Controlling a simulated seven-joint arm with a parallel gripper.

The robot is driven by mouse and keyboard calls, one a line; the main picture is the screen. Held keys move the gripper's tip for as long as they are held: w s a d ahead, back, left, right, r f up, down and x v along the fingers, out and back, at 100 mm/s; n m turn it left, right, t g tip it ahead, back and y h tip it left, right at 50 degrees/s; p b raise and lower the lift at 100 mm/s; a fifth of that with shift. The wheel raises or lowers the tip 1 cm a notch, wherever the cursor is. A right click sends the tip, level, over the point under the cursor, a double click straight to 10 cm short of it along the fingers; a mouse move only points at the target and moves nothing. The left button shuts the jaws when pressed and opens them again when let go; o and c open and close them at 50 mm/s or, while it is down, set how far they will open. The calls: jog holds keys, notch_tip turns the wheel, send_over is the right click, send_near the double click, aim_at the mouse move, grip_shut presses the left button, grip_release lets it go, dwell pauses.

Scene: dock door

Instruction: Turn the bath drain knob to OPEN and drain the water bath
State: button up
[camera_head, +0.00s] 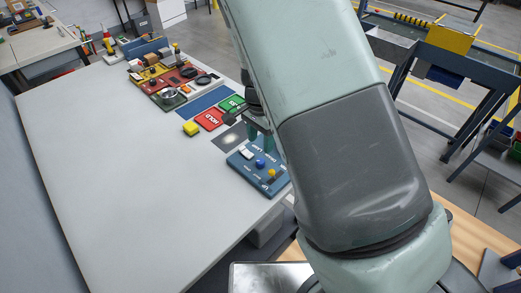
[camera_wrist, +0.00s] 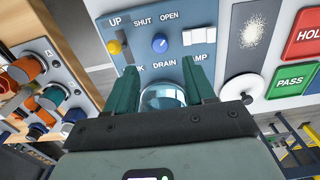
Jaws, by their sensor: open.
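The blue drain knob (camera_wrist: 159,43) sits on a blue panel (camera_wrist: 140,70) between a yellow-tipped lever (camera_wrist: 114,47) and a white rocker switch (camera_wrist: 198,36). SHUT and OPEN are printed above the knob and DRAIN below it; I cannot tell surely which word its white mark points to. The knob also shows in the head view (camera_head: 260,163). My gripper (camera_wrist: 165,78) is open, its teal fingers apart over the panel's lower edge, not touching the knob. A clear rounded vessel (camera_wrist: 163,97) shows between the fingers; I cannot tell its water level.
Other coloured panels (camera_head: 172,85) stand farther back. The left of the grey table (camera_head: 110,170) is clear. My arm hides the table's right side.

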jog(key=shift+r, duration=1.3)
jog(key=shift+r, duration=0.1)
jog(key=s+d+r+n+t+y, duration=0.15)
jog(key=s+r, duration=0.25)
jog(key=r, duration=0.6)
jog(key=s+d+r+n+t+y, duration=0.1)
jog(key=s+d+r+n, duration=0.25)
jog(key=r, duration=0.65)
jog(key=s+d+r+n+t+h, duration=0.1)
jog(key=s+r, duration=0.3)
jog(key=s, duration=0.4)
jog(key=s+d+r+n+t+h, duration=0.1)
jog(key=s+d+r+n+t, duration=0.1)
jog(key=s, duration=0.6)
notch_tip(320, 180, up, 3)
jog(key=shift+s+d+r+n, duration=0.1)
jog(key=shift+s+d+n, duration=0.25)
jog(key=shift+d+n, duration=0.65)
jog(key=shift+d+h, duration=0.2)
jog(key=shift+h, duration=0.05)
dwell(1.6)
